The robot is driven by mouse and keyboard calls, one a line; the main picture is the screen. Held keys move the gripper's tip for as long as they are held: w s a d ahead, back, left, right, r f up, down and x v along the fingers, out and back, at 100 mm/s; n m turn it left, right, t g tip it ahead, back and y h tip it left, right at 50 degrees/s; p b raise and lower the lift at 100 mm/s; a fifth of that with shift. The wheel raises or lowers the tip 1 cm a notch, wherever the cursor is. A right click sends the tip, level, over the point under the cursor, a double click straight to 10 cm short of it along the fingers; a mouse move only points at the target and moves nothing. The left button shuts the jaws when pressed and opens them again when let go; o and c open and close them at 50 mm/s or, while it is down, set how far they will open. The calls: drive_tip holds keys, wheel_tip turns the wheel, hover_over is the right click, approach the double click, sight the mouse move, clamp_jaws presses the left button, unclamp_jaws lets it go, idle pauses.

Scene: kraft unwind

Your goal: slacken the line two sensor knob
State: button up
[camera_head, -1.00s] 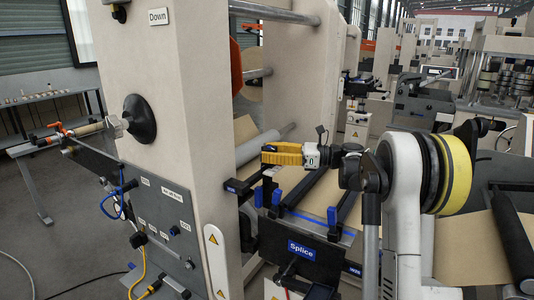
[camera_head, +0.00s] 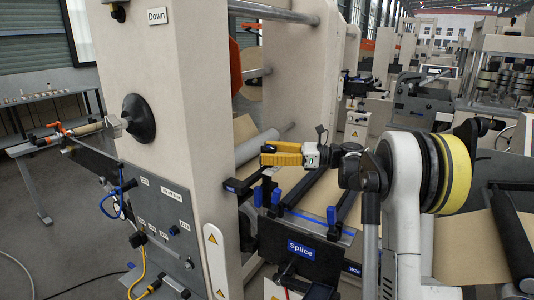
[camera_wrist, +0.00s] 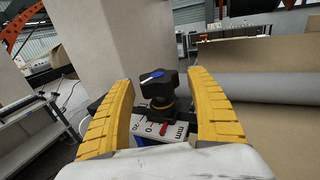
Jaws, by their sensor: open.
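The sensor knob (camera_wrist: 158,84) is black and lobed, with a blue-and-white pointer mark on top. In the wrist view it stands on a bracket with a white scale plate (camera_wrist: 150,128) marked with numbers and "mm". My gripper (camera_wrist: 162,85) has yellow fingers, one on each side of the knob, open with a gap on both sides. In the head view my gripper (camera_head: 268,154) is above the Splice table's left end, beside the beige machine column. The knob cannot be made out there.
The beige column (camera_head: 165,120) stands close left of my gripper. The Splice table (camera_head: 305,250) with blue clamps lies below. A grey roller (camera_head: 258,146) and kraft paper (camera_wrist: 262,115) are close by.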

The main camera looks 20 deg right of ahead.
drive_tip(key=v, duration=1.2)
drive_tip(key=shift+d, duration=0.1)
